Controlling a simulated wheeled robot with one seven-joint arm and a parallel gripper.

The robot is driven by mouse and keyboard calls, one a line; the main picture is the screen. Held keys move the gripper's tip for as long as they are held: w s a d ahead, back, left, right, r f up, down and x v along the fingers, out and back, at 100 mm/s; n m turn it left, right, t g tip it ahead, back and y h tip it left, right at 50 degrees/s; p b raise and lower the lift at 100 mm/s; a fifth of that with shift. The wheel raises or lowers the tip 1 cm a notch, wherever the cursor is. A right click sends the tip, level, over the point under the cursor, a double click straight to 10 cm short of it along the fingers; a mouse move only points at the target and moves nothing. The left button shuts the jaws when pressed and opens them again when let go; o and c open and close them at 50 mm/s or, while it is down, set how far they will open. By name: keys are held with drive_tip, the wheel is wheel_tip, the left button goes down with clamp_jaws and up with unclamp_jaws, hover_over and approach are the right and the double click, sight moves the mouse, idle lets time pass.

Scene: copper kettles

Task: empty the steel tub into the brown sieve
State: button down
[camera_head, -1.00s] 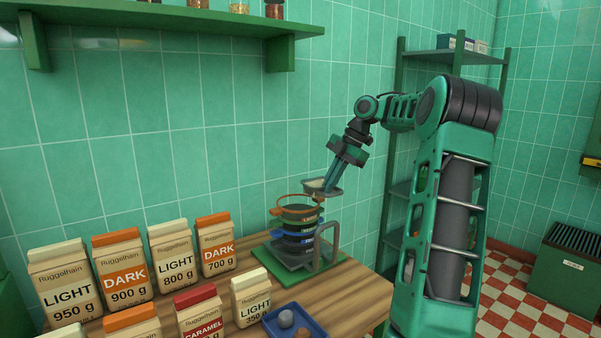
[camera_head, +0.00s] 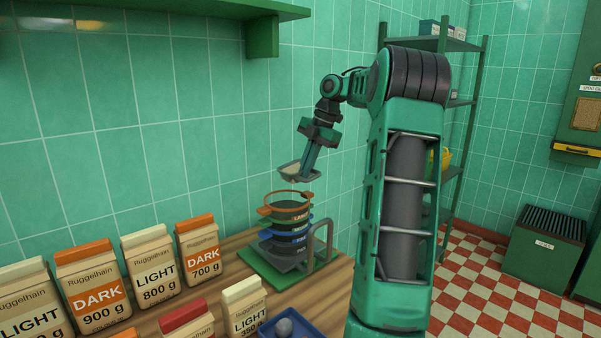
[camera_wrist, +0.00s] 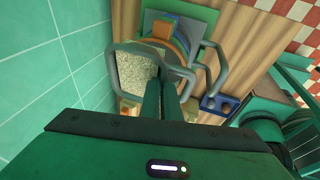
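The steel tub (camera_head: 296,177) hangs in my gripper (camera_head: 307,168), just above the brown sieve in the head view. In the wrist view, the tub (camera_wrist: 121,93) shows pale grains (camera_wrist: 136,72) inside, and the fingers of my gripper (camera_wrist: 162,98) are closed at its side. The tub looks slightly tilted. The brown sieve (camera_head: 284,209) is the top ring of a stack, with tabs at its sides. In the wrist view part of an orange-brown tab and rim shows beyond the tub. The inside of the sieve is mostly hidden.
Below the sieve are blue and dark rings on a green base (camera_head: 268,272) with a grey arched handle (camera_head: 329,240). Several paper bags (camera_head: 150,265) stand left. A blue tray (camera_head: 290,325) is in front. The tiled wall is close behind; a green shelf (camera_head: 180,12) hangs above.

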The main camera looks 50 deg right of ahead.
sight(295, 179)
drive_tip(key=shift+a+r+h, duration=0.15)
drive_tip(key=shift+a+h, duration=0.05)
drive_tip(key=shift+h, duration=1.1)
drive_tip(key=a+h, duration=0.1)
drive_tip(key=h, duration=0.2)
drive_tip(key=f+n+h, duration=0.1)
drive_tip(key=h, duration=0.2)
drive_tip(key=a+h, duration=0.1)
drive_tip(key=h, duration=0.3)
drive_tip(key=shift+a+f+n+g, duration=0.25)
drive_tip(key=shift+a+n+g, duration=0.05)
drive_tip(key=shift+a, duration=0.05)
drive_tip(key=h, duration=0.1)
drive_tip(key=a+f+h, duration=0.1)
drive_tip(key=shift+w+h, duration=0.1)
drive_tip(key=shift+h, duration=0.3)
drive_tip(key=shift+a+f+n+h, duration=0.25)
drive_tip(key=shift+a+h, duration=0.1)
drive_tip(key=shift+h, duration=0.5)
drive_tip(key=shift+a+f+n+h, duration=0.15)
drive_tip(key=shift+a+f+h, duration=0.15)
drive_tip(key=shift+h, duration=0.55)
drive_tip(key=shift+r, duration=0.1)
idle(1.5)
